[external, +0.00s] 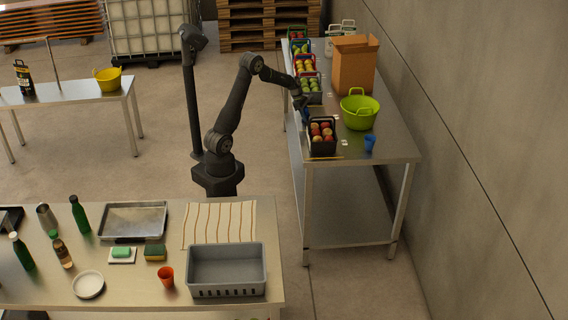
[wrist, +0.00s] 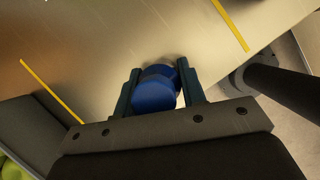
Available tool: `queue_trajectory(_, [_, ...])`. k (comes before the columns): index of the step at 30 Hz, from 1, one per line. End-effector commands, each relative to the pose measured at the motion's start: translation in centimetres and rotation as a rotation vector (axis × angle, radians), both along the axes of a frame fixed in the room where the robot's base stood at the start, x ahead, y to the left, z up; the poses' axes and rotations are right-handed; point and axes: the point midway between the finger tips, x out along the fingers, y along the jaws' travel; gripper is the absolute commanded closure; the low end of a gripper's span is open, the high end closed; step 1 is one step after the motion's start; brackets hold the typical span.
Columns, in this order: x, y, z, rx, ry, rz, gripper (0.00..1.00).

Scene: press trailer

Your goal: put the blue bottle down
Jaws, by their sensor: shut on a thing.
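The blue bottle (wrist: 153,94) sits between the two fingers of my gripper (wrist: 160,84) in the wrist view, its blue top facing the camera. My gripper is shut on it. In the external view my gripper (external: 303,104) is over the left edge of the steel table (external: 385,147) on the right, and a small patch of the blue bottle (external: 306,116) shows below it. Whether the bottle's base touches the table cannot be told.
A black crate of red apples (external: 322,137) stands just in front of my gripper, with a crate of green fruit (external: 310,88) behind. A lime-green tub (external: 359,112), a cardboard box (external: 353,66) and a blue cup (external: 369,143) stand right. Yellow lines (wrist: 52,92) mark the steel.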

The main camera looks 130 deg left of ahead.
Motion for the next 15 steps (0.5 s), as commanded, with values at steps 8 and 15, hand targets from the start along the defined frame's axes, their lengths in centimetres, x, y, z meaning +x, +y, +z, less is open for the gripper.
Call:
queue_trajectory(8, [0.00, 0.03, -0.15, 0.001, 0.000, 0.000, 0.88])
queue_trajectory(15, [0.00, 0.03, -0.17, 0.001, 0.000, 0.000, 0.41])
